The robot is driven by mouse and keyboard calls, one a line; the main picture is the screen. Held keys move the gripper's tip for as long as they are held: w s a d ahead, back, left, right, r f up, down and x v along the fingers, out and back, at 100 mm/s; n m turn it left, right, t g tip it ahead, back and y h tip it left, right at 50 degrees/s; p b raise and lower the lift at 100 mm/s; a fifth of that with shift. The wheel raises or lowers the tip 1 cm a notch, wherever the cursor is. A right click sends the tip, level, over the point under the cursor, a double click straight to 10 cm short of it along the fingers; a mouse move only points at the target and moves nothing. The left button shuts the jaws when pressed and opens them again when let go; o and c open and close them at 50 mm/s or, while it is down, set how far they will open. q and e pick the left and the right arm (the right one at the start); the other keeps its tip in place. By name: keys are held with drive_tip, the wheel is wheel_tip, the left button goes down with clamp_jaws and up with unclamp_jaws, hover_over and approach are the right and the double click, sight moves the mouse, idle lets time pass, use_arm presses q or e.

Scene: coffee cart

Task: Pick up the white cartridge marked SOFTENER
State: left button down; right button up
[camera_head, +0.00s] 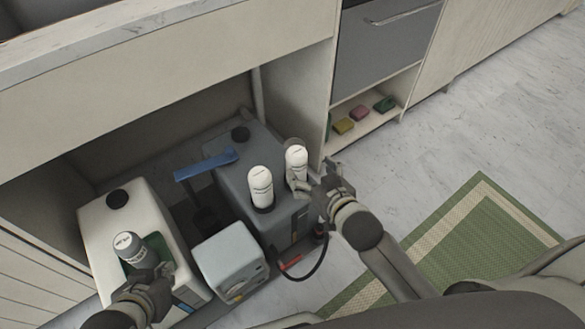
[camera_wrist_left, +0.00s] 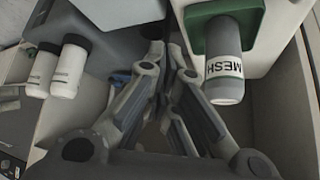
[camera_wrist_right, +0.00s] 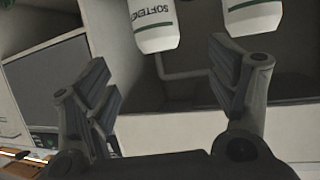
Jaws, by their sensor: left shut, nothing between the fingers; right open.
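The white SOFTENER cartridge (camera_wrist_right: 153,25) shows its label and rounded end at the top of the right wrist view, between my fingers in the picture but beyond them. In the head view it appears to be the right one of two white cartridges (camera_head: 296,160) on the grey unit. My right gripper (camera_head: 313,180) is open and empty, close beside it; contact cannot be told. The second white cartridge (camera_head: 260,186) stands to its left and also shows in the right wrist view (camera_wrist_right: 253,16). My left gripper (camera_head: 158,284) is shut and empty beside the grey MESH cartridge (camera_wrist_left: 224,72).
A grey unit (camera_head: 228,172) with a blue lever (camera_head: 207,165) stands under the counter. A white container (camera_head: 92,222) is at left, a small grey box (camera_head: 228,262) at front. A black hose (camera_head: 312,268) hangs at the front. Sponges (camera_head: 359,113) lie on a shelf at right.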

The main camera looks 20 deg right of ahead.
sight(300, 157)
drive_tip(key=b+x, duration=0.1)
drive_tip(key=x, duration=0.4)
drive_tip(key=shift+w+f+b, duration=0.1)
drive_tip(key=shift+w+b, duration=0.2)
drive_tip(key=shift+w, duration=0.05)
drive_tip(key=b+x, duration=0.2)
drive_tip(key=x, duration=0.2)
drive_tip(key=shift+w, duration=0.45)
use_arm(q)
drive_tip(key=w+d+r+t+h, duration=0.1)
drive_tip(key=w+d+r+t, duration=0.1)
drive_tip(key=w+r+t, duration=0.3)
drive_tip(key=w+d+r+t+h, duration=0.1)
drive_tip(key=w+r+t, duration=0.3)
drive_tip(key=r, duration=0.4)
drive_tip(key=shift+w+d+r+m+t+h, duration=0.35)
drive_tip(key=shift+w+d, duration=0.2)
drive_tip(key=shift+d, duration=0.3)
use_arm(e)
drive_tip(key=shift+c, duration=0.2)
drive_tip(key=c, duration=1.7)
